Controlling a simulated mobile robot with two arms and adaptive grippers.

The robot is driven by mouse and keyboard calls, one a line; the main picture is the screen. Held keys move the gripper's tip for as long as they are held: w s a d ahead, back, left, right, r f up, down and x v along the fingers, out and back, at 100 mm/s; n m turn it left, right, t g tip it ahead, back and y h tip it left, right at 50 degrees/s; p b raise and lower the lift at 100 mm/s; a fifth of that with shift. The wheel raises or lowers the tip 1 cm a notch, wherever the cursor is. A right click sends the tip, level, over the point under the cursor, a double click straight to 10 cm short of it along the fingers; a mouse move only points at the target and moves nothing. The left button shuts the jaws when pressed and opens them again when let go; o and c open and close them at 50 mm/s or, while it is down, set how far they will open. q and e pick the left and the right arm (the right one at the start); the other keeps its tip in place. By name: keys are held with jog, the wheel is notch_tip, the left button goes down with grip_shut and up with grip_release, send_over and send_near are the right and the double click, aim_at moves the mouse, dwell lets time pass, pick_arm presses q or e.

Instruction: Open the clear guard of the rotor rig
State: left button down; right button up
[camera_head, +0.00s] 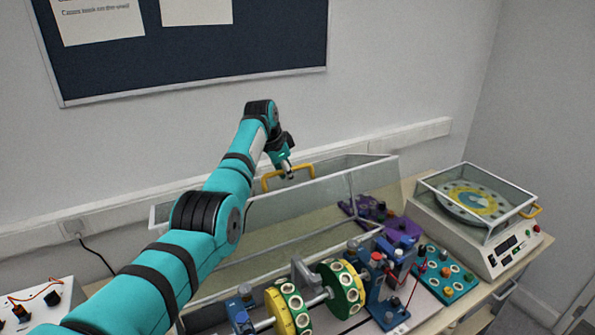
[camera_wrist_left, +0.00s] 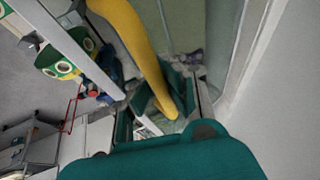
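The clear guard (camera_head: 262,212) of the rotor rig is swung up and back towards the wall, and the rotor stands uncovered in front of it. The guard's yellow handle (camera_head: 268,182) is at its far upper edge; it also crosses the left wrist view (camera_wrist_left: 130,35). My left gripper (camera_head: 287,172) reaches over the guard to the middle of this handle. In the left wrist view the handle runs between its fingers (camera_wrist_left: 162,98), which look closed on it. The rotor has a green disc (camera_head: 341,289) and a yellow disc (camera_head: 281,312). My right gripper is not in view.
A balance-like device (camera_head: 487,256) with a clear lid and its own yellow handle (camera_head: 531,211) stands at the right. A white box (camera_head: 40,303) with wires is at the lower left. The wall is close behind.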

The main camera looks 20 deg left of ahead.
pick_arm(q)
jog(key=shift+w+r, duration=0.2)
jog(key=shift+r, duration=0.3)
jog(key=c, duration=1.7)
grip_release()
jog(key=o, duration=0.4)
jog(key=shift+s+d, duration=0.15)
jog(key=shift+s, duration=0.05)
jog(key=shift+f, duration=0.15)
jog(key=shift+s+a+r, duration=0.2)
jog(key=shift+r, duration=0.2)
jog(key=v, duration=1.1)
jog(key=shift+s+d+r, duration=0.1)
jog(key=shift+d, duration=0.05)
